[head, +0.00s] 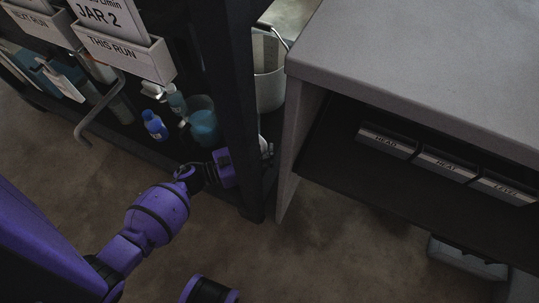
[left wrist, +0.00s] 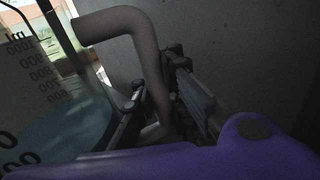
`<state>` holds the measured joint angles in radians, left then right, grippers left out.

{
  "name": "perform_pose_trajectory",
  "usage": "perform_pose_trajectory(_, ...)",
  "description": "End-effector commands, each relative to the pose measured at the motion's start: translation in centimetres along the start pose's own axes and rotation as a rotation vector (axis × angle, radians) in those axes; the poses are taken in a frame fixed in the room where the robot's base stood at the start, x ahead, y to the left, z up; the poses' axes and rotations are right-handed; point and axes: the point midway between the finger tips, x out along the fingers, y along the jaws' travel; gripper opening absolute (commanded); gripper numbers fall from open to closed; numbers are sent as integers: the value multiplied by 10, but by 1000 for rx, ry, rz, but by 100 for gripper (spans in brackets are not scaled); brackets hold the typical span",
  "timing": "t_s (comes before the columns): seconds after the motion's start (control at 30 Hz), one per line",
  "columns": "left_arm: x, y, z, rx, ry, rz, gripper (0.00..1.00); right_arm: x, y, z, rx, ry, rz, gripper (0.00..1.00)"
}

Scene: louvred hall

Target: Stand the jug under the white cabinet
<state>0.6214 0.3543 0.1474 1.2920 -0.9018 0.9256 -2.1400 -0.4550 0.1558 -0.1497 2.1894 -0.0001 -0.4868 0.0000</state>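The jug (left wrist: 60,115) is clear, with dark volume marks and teal liquid, at the left of the left wrist view. Its thick grey handle (left wrist: 152,70) runs between the fingers of my left gripper (left wrist: 158,85), which look closed in on it. In the head view, a teal vessel (head: 204,126) on the dark rack looks like the jug; its handle is hidden there. My left gripper (head: 248,163) is by the rack's corner post, its fingers mostly hidden. My right gripper is not in view. I cannot tell which unit is the white cabinet.
A pale-topped unit (head: 430,60) with labelled drawers (head: 388,142) stands right of the rack's post (head: 238,110). A blue bottle (head: 155,126) is left of the teal vessel. A pale bin (head: 269,80) is behind the post. A bent metal handle (head: 96,112) juts out.

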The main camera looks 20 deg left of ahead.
Motion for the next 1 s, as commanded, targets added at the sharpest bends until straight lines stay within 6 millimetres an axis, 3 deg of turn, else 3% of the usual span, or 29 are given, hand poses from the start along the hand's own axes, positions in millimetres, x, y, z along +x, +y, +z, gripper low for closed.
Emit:
perform_pose_trajectory(0.3,2,1,-35,1,-5,1,0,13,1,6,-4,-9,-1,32)
perform_pose_trajectory(0.73,2,0,-40,3,-5,-1,0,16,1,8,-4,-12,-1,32)
perform_pose_trajectory(0.97,1,0,-40,0,-1,0,30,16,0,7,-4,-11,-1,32)
perform_pose_trajectory(1.0,1,0,-40,0,-1,0,30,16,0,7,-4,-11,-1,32)
